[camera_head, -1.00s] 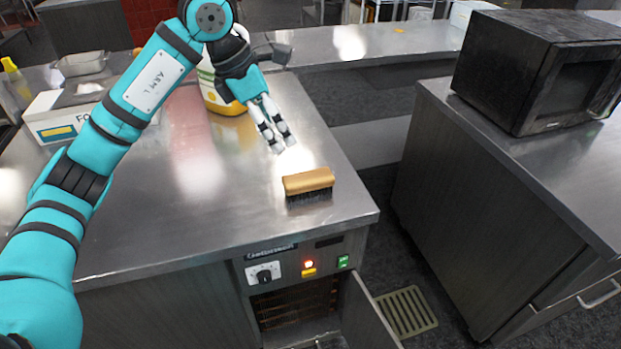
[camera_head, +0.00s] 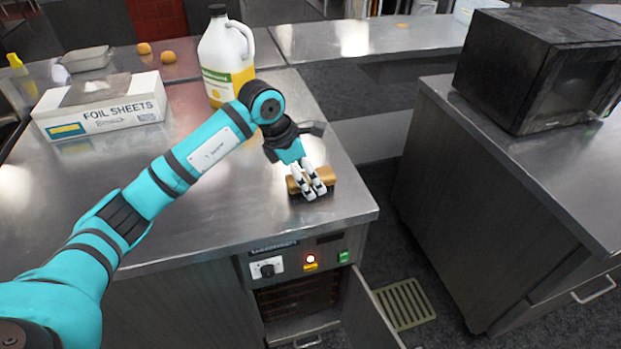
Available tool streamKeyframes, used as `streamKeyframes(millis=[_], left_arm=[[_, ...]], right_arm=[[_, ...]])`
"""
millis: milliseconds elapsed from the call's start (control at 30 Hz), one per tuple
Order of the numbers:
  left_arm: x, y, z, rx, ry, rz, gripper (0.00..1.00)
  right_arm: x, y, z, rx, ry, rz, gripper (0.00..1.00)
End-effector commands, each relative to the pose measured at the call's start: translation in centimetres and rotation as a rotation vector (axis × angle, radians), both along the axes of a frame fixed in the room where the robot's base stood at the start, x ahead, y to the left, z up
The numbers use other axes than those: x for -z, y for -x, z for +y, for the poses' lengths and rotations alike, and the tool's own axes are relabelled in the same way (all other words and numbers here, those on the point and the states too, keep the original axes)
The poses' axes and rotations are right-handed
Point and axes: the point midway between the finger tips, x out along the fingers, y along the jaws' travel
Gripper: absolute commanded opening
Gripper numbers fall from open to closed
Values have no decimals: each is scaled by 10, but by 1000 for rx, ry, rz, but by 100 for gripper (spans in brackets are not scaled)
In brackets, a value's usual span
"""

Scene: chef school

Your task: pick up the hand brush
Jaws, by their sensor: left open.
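The hand brush (camera_head: 328,174) has a tan wooden back and dark bristles. It lies bristles down near the right front corner of the steel counter (camera_head: 225,225). My left gripper (camera_head: 315,195) is right over the brush, fingers pointing down and open. The fingers cover the middle of the brush, and only its two ends show. I cannot tell whether the fingers touch it. My right gripper is not in view.
A jug of yellow liquid (camera_head: 226,60) and a foil sheets box (camera_head: 103,106) stand farther back on the counter. A black microwave (camera_head: 530,70) sits on the right counter. A cabinet door (camera_head: 372,310) hangs open below the brush. The counter's front left is clear.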

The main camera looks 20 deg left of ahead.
Motion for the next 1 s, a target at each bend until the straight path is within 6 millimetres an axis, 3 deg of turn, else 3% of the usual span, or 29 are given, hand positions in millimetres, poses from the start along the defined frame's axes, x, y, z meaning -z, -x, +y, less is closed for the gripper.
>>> streamKeyframes(millis=[200,900,1000], left_arm=[[18,-5,-7,0,1,0,75],[23,-5,-6,1,0,-2,75],[22,-5,-6,1,0,-2,62]], right_arm=[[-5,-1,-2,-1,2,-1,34],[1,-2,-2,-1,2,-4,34],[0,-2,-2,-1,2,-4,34]])
